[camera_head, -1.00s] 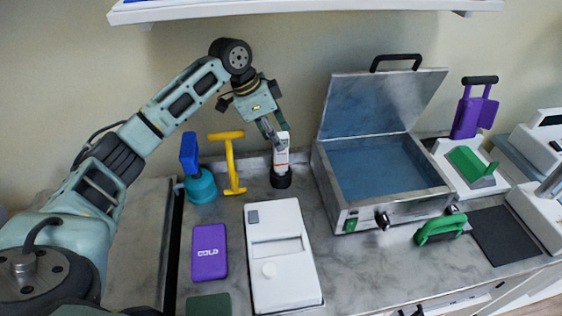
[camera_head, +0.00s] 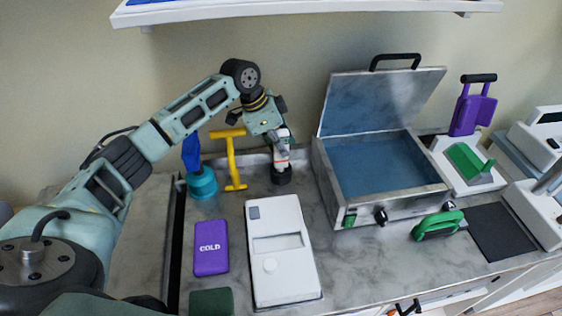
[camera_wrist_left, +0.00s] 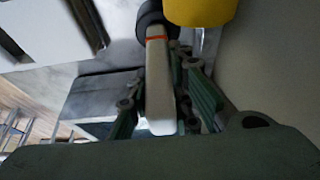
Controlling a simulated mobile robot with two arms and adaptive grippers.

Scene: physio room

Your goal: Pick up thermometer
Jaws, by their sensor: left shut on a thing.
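The thermometer (camera_head: 282,157) is white with a red-orange band. It stands upright in a round black holder (camera_head: 281,176) against the back wall. My left gripper (camera_head: 279,140) comes down from above and is shut on its upper part. In the left wrist view the white thermometer (camera_wrist_left: 160,85) lies between the green fingers, its lower end at the black holder (camera_wrist_left: 150,18). I cannot tell whether it still rests fully in the holder. My right gripper is not in view.
Left of the holder stand a yellow T-shaped tool (camera_head: 233,162) and a teal-and-blue item (camera_head: 201,183). A white device (camera_head: 281,278) and a purple COLD pack (camera_head: 211,248) lie in front. An open metal box (camera_head: 395,212) stands right. A shelf (camera_head: 310,9) hangs above.

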